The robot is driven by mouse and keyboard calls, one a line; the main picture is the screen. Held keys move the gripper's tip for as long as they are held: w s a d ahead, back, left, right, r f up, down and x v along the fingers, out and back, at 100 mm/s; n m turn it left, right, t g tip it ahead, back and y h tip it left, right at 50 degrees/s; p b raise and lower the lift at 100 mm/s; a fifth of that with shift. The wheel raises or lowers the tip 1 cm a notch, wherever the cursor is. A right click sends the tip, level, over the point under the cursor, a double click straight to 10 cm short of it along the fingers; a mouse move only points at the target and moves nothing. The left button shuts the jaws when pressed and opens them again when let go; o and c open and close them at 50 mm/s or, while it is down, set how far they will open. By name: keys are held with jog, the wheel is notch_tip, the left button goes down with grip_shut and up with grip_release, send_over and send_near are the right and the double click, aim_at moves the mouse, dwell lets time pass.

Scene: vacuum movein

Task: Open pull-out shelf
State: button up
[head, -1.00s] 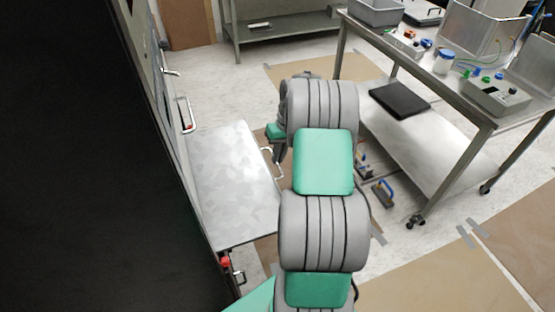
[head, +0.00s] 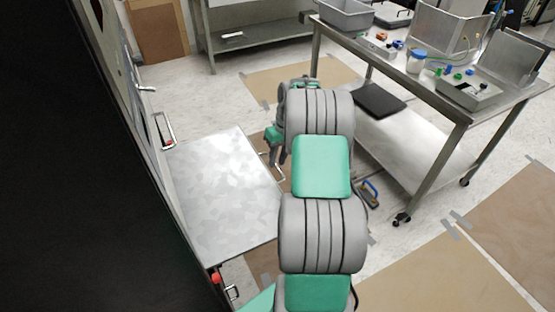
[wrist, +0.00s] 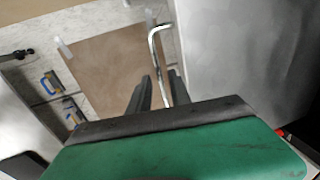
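The pull-out shelf (head: 225,195) is a flat grey metal plate that sticks well out from the dark cabinet on the left. In the wrist view its surface (wrist: 235,50) fills the right side. A thin metal handle (head: 279,171) is on its outer edge. In the wrist view the handle (wrist: 153,50) runs down between the two dark fingers of my gripper (wrist: 160,92). The fingers stand apart with a visible gap beside the bar. In the head view my arm hides most of the gripper.
A metal cart (head: 440,125) with trays and small parts stands at the right. Tools with blue handles (head: 370,190) lie on the floor near my arm. A metal bench (head: 255,40) stands at the back. The cabinet (head: 75,180) blocks the left; floor is open at lower right.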

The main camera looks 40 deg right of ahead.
jog(key=shift+o, duration=0.4)
notch_tip(320, 180, up, 8)
jog(key=d, duration=0.1)
jog(key=shift+s+d+f, duration=0.2)
